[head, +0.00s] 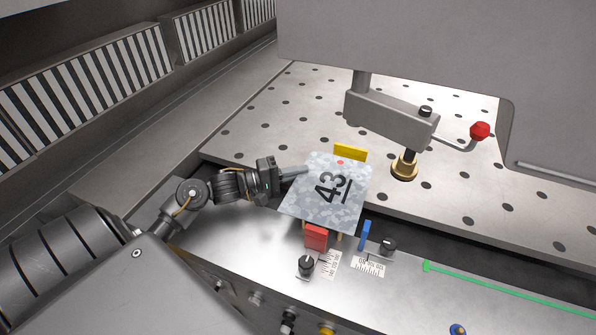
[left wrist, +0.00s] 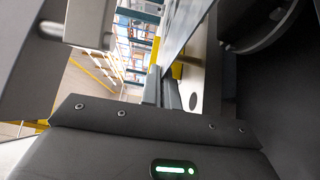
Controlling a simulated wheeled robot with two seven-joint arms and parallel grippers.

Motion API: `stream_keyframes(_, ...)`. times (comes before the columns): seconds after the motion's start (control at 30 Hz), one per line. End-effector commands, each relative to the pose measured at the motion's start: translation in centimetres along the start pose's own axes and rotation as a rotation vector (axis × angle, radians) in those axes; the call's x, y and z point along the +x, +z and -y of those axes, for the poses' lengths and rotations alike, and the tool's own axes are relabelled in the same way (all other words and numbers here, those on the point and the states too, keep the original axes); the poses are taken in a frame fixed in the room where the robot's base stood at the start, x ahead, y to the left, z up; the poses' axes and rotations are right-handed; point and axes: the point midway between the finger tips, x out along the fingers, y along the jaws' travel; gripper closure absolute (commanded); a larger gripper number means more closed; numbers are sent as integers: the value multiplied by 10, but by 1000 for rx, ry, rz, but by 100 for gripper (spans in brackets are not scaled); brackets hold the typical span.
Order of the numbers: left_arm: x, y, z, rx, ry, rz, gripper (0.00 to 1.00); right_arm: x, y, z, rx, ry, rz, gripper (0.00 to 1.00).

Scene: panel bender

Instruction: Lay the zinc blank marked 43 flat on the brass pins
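The zinc blank marked 43 (head: 345,206) is a mottled grey sheet with a red dot near its far edge. It lies over the near edge of the perforated table. My left gripper (head: 299,170) reaches in from the left and is shut on the blank's left edge. In the left wrist view its fingers (left wrist: 162,88) close around the thin sheet (left wrist: 184,38). Short brass pins (head: 339,237) show below the blank's near edge; the blank hides the rest. I cannot tell whether it touches them. My right gripper is not in view.
A yellow block (head: 350,152) stands behind the blank, a red block (head: 316,236) in front and a blue block (head: 365,234) at the near right. A clamp arm (head: 390,115) with a red knob (head: 480,131) overhangs the table (head: 470,180). Black knobs and scales sit in front.

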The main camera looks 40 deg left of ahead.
Motion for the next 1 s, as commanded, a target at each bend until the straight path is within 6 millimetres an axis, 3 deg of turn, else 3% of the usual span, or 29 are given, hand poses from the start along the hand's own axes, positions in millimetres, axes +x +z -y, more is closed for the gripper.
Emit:
stream_keyframes(0.13,0,0,2,0,2,0,100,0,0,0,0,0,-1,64)
stream_keyframes(0.37,0,0,2,0,1,0,72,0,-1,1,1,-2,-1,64)
stream_keyframes(0.67,-3,0,4,0,-2,0,72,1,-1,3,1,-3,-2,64)
stream_keyframes(0.77,-13,0,5,-1,-3,-1,72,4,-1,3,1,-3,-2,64)
stream_keyframes(1.0,-60,0,6,0,-5,0,72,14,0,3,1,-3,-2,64)
